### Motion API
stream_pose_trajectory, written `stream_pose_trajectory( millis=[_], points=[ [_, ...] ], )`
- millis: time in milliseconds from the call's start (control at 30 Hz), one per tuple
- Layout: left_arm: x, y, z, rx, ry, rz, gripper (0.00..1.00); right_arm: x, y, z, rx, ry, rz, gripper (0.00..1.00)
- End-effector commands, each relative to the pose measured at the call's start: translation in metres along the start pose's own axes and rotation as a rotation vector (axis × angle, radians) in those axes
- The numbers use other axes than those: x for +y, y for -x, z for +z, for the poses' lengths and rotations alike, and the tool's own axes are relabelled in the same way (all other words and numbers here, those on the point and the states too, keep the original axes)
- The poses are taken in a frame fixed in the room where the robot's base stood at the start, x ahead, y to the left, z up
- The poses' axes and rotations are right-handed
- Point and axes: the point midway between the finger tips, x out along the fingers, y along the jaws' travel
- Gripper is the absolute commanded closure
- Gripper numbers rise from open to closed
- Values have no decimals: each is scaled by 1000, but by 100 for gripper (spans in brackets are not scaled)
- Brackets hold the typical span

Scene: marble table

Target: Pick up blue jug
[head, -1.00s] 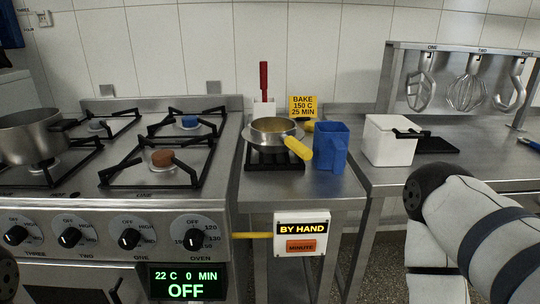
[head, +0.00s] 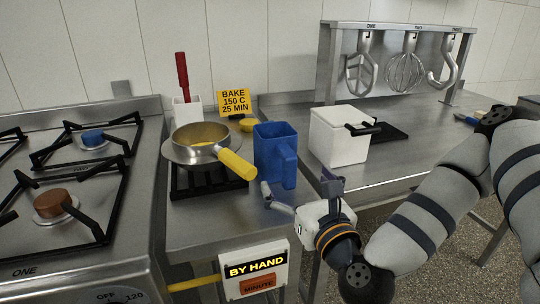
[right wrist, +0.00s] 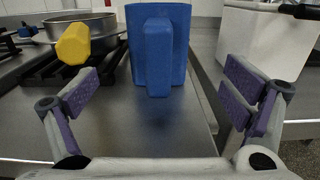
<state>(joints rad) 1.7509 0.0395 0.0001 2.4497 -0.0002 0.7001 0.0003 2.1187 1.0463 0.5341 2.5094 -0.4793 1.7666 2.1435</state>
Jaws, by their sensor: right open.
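The blue jug (head: 276,155) stands upright on the steel counter, right of the pan, with its handle facing my right gripper. It also shows in the right wrist view (right wrist: 176,45), roughly centred ahead between the fingers. My right gripper (head: 297,189) is open and empty, just in front of the jug at the counter's front edge. In the right wrist view its purple-padded fingers (right wrist: 166,97) are spread wide, with bare counter between them and the jug. They do not touch the jug. My left gripper is not in view.
A pan (head: 200,146) with a yellow handle (head: 237,164) sits close left of the jug on a black trivet (head: 207,184). A white box (head: 338,138) stands to the right. A stove (head: 95,230) is at left. A utensil rack (head: 395,30) stands behind.

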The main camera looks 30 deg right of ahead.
Motion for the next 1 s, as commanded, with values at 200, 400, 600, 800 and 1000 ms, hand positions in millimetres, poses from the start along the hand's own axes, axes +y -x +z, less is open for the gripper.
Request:
stream_pose_trajectory(
  millis=[200, 400, 600, 800, 1000],
  points=[
    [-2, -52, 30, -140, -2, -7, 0, 0, -36, -20, 22, 5, -1, 6],
    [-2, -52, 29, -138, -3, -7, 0, 1, -62, -8, 10, 7, 2, 6],
    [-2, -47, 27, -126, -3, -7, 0, 2, -100, -5, 6, 9, 2, 6],
    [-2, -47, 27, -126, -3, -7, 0, 2, -111, -6, 10, 5, 3, 6],
    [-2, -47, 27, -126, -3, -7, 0, 2, -110, -7, 11, 6, 3, 29]
  ],
)
